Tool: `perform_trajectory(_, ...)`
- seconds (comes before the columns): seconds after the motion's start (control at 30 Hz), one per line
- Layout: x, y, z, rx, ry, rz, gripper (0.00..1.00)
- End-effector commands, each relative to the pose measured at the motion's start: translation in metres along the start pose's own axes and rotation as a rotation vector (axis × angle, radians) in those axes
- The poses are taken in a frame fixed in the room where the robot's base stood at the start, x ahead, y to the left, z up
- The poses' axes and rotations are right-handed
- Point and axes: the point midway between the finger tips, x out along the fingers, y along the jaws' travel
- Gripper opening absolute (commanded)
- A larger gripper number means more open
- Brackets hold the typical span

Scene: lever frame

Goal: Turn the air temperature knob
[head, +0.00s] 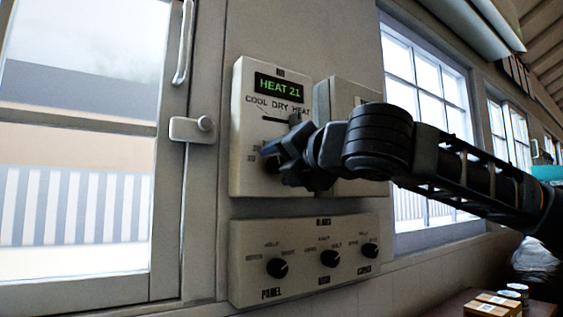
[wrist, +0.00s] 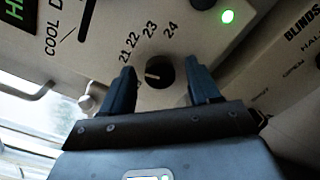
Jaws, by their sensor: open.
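The air temperature knob (wrist: 159,73) is a small dark round knob with a white mark on its left side in the wrist view. Labels 21 to 24 arc above it. My gripper (wrist: 160,67) is open, with one blue finger on each side of the knob and visible gaps between. In the head view my gripper (head: 288,158) is at the lower part of the pale control unit (head: 242,128) and covers most of the knob. The unit's display (head: 279,88) reads HEAT 21.
A mode slider slot (head: 272,119) marked COOL, DRY, HEAT lies above the knob. A lower panel (head: 245,290) carries three dark knobs. A green light (wrist: 227,16) is lit. A door latch (head: 190,130) is at left, a window (head: 428,90) at right.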

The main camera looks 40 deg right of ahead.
Motion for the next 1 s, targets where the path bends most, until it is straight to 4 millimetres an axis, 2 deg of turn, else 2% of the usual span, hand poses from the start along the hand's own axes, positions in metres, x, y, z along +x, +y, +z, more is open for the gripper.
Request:
perform_trajectory(0.3, 0.0032, 0.0001, 0.0000, 0.000, 0.000, 0.001, 0.61)
perform_trajectory(0.87, 0.0030, -0.0001, 0.0000, 0.001, 0.000, 0.000, 0.08)
perform_trajectory(1.0, 0.0030, -0.0003, -0.0001, 0.004, 0.000, 0.000, 0.05)
